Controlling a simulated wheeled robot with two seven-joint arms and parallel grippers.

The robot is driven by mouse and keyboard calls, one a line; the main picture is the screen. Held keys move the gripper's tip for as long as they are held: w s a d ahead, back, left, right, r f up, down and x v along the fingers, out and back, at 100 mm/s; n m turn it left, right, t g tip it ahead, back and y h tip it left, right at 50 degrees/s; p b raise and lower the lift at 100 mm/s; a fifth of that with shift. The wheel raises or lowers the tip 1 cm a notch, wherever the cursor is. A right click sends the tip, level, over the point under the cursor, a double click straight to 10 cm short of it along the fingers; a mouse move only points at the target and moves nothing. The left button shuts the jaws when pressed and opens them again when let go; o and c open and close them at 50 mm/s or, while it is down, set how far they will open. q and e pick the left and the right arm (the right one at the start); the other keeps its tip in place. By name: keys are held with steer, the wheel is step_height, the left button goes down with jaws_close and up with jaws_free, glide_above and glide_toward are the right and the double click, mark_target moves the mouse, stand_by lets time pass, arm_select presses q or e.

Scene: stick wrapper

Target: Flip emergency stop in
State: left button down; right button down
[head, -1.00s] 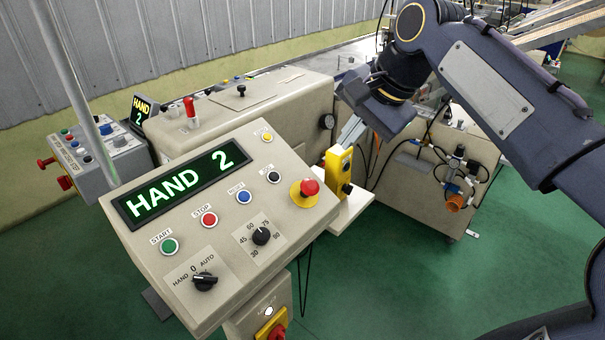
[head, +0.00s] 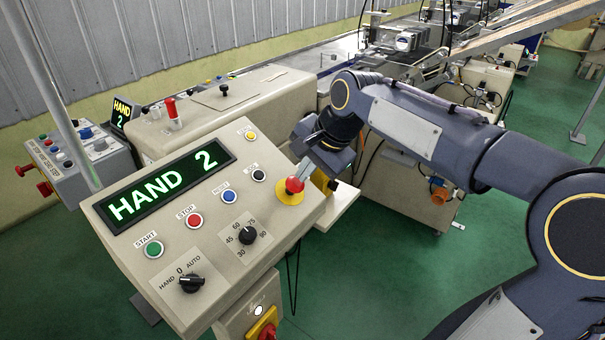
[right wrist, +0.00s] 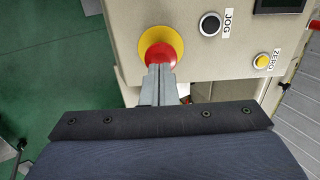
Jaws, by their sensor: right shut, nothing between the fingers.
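The emergency stop is a red mushroom button (head: 294,185) on a yellow round base (head: 289,197), at the right edge of the tilted beige control panel (head: 215,275). My right gripper (head: 300,174) is shut and empty, with its fingertips at the red button. In the right wrist view the shut fingers (right wrist: 159,72) reach the near side of the red button (right wrist: 161,48) and overlap it. I cannot tell whether they touch it or whether the button is pressed in. My left gripper is not in view.
The panel also has a lit HAND 2 display (head: 165,183), a green START button (head: 154,249), a red STOP button (head: 195,221) and a black HAND/AUTO selector (head: 191,283). A yellow box (head: 322,181) is partly hidden behind my gripper.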

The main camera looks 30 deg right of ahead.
steer(key=shift+x, duration=0.85)
steer(key=shift+f, duration=0.1)
